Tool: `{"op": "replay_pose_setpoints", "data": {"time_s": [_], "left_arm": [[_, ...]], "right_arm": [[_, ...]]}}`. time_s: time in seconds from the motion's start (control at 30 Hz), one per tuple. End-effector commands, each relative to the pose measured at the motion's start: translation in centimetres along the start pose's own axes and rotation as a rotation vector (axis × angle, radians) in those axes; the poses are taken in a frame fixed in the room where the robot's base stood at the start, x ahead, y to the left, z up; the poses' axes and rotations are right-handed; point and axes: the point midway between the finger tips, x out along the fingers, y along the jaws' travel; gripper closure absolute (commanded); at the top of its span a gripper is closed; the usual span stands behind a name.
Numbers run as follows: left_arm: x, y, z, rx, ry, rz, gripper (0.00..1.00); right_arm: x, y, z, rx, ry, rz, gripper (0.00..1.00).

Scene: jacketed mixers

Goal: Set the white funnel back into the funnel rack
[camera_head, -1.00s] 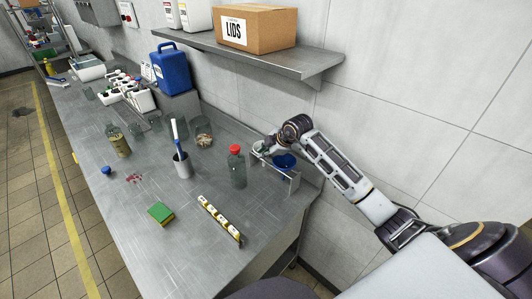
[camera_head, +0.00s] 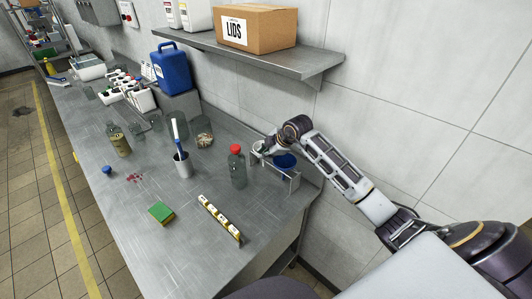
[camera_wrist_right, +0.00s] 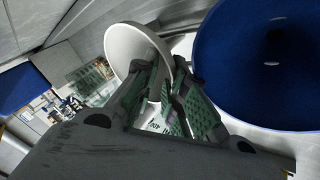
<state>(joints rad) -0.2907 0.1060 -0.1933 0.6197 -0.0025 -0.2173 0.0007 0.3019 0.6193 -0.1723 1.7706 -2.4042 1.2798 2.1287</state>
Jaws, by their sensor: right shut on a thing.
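The white funnel (camera_wrist_right: 126,46) is at my right gripper (camera_wrist_right: 170,95). The green-padded fingers are shut on its rim, with one finger inside the cone. In the head view, my right gripper (camera_head: 266,148) and the white funnel (camera_head: 257,145) are at the left part of the metal funnel rack (camera_head: 293,183). I cannot tell whether the funnel is seated or just above its slot. The blue funnel (camera_head: 284,161) sits in the rack's right part, and its wide cone (camera_wrist_right: 255,60) fills the right of the wrist view. My left gripper is not in view.
A red-capped bottle (camera_head: 237,168) stands just left of the rack. The wall is close behind the rack. A shelf with a LIDS box (camera_head: 255,28) is above.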

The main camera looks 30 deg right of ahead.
Motion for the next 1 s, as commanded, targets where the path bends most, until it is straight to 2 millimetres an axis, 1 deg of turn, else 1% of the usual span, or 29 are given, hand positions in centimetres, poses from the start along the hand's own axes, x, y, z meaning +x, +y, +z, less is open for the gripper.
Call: {"op": "replay_pose_setpoints", "data": {"time_s": [0.43,0.47,0.63,0.93,1.0], "left_arm": [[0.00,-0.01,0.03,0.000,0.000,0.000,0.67],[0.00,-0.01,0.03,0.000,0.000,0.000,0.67],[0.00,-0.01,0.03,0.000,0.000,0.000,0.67],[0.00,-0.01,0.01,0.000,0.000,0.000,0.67],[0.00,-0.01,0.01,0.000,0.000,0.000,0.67]], "right_arm": [[0.26,-0.30,0.21,0.001,-0.004,-0.006,1.00],[0.26,-0.31,0.21,0.001,-0.004,-0.007,0.84],[0.24,-0.28,0.18,0.001,-0.003,-0.006,0.63],[0.21,-0.26,0.12,0.001,-0.002,-0.005,0.61],[0.20,-0.25,0.11,0.001,-0.002,-0.005,0.52]]}}
